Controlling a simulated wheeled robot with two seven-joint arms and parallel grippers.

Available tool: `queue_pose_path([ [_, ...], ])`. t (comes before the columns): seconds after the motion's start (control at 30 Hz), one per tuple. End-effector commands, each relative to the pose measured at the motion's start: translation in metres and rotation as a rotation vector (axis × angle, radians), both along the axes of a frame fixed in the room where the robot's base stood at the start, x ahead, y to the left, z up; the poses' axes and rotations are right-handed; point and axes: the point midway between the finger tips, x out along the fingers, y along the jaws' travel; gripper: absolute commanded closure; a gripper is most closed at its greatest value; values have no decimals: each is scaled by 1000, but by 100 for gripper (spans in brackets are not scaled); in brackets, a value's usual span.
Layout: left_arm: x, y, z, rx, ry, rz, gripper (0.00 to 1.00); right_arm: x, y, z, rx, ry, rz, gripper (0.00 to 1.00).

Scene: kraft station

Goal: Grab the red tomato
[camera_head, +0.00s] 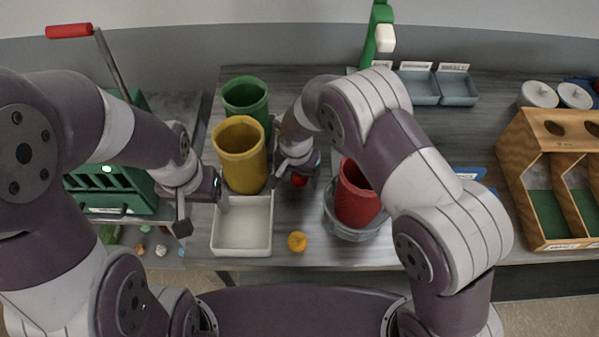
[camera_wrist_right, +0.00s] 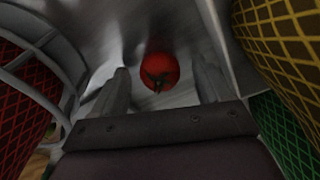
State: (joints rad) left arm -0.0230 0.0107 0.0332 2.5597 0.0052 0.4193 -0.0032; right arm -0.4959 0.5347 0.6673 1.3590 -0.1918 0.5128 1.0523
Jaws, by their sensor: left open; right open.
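The red tomato (camera_wrist_right: 160,71) lies on the grey table between the open fingers of my right gripper (camera_wrist_right: 160,90), with its dark green stem showing. In the head view the tomato (camera_head: 299,180) is partly hidden by my right gripper (camera_head: 297,172), which is over it, between the yellow bin and the red bin. I cannot tell whether the fingers touch it. My left gripper (camera_head: 203,205) is open and empty, near the left edge of the white tray.
A yellow bin (camera_head: 241,165) and a green bin (camera_head: 245,97) stand left of my right gripper. A red bin (camera_head: 352,200) in a grey basket stands to its right. A white tray (camera_head: 242,227) and a yellow object (camera_head: 297,241) are near the front edge.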

Motion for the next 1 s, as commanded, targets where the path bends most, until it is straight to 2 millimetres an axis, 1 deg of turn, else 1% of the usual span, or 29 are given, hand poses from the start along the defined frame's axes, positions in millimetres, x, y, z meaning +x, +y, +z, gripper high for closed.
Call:
queue_pose_path([
  [0.1, 0, 0, 1, 0, 1, 0, 22, 1, 0, -5, 1, -2, 0, 23],
  [0.23, 0, 0, 0, 0, 1, 0, 22, 1, 0, -5, 1, -2, 0, 23],
  [0.27, 0, 0, 0, 0, 1, 0, 22, 1, 0, -5, 1, -2, 0, 30],
  [0.3, 0, 0, 0, 0, 1, 0, 22, 1, 0, -5, 1, -1, 0, 43],
  [0.37, 0, 0, 0, 0, 1, 0, 22, 1, 0, -5, 1, -1, 0, 62],
  [0.4, 0, 0, 0, 0, 1, 0, 22, 1, 0, -5, 1, -1, 0, 75],
  [0.43, 0, 0, 0, 0, 1, 0, 22, 1, 0, -5, 1, -1, 0, 83],
  [0.77, 0, 0, -1, 0, 1, 0, 22, 1, 0, -2, 1, -1, 0, 83],
  [0.87, 0, 0, -4, 0, 1, 0, 22, 1, 0, 8, 2, -3, -1, 83],
  [0.97, 0, 0, -9, 0, 1, 0, 22, 2, 0, 28, 3, -6, -1, 83],
  [1.0, 0, 0, -11, 0, 1, 0, 22, 2, 1, 38, 4, -6, 0, 83],
])
